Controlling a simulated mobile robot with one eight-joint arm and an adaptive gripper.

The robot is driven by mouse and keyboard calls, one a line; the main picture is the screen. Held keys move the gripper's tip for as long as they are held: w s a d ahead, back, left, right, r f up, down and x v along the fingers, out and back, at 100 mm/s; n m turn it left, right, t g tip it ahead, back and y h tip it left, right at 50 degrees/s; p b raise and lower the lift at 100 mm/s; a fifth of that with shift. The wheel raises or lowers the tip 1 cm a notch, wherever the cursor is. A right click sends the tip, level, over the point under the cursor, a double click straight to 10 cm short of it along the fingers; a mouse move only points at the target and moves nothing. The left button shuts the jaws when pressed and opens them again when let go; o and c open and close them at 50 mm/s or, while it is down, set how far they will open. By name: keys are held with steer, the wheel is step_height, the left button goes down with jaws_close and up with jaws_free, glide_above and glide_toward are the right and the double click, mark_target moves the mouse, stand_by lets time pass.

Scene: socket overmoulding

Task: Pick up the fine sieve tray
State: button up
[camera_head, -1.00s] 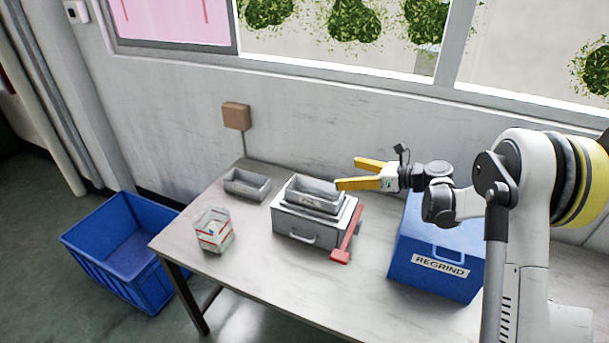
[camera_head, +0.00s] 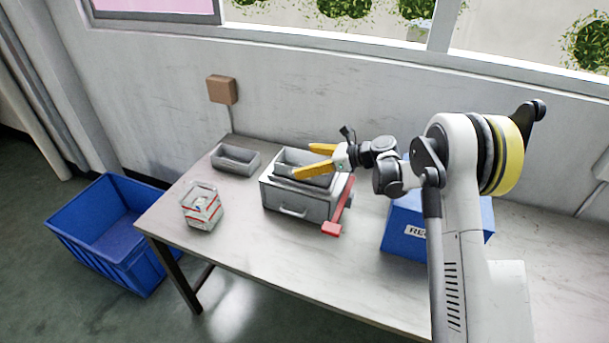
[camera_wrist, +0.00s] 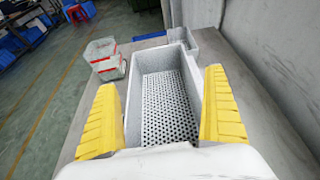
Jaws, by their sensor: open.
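The sieve tray (camera_head: 318,180) is a grey rectangular tray on top of a grey box with a front handle (camera_head: 287,206). In the wrist view, its perforated floor with fine round holes shows inside grey walls (camera_wrist: 133,108). My gripper (camera_head: 304,160) is open, with yellow fingers above the tray in the head view. In the wrist view, my gripper (camera_wrist: 165,105) has one finger on each side of the tray's near end. Nothing is held. The near end is partly hidden by my gripper, and I cannot tell whether the fingers touch the walls.
A red lever (camera_head: 337,213) is at the box's right side. A second grey tray (camera_head: 236,160) stands back left. A clear container with red-and-white bands (camera_head: 202,208) stands front left. A blue regrind bin (camera_head: 402,235) is right. A blue crate (camera_head: 125,240) is on the floor.

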steer(key=shift+w, duration=0.1)
steer(key=c, duration=1.2)
steer(key=shift+c, duration=0.2)
steer(key=shift+r, duration=0.15)
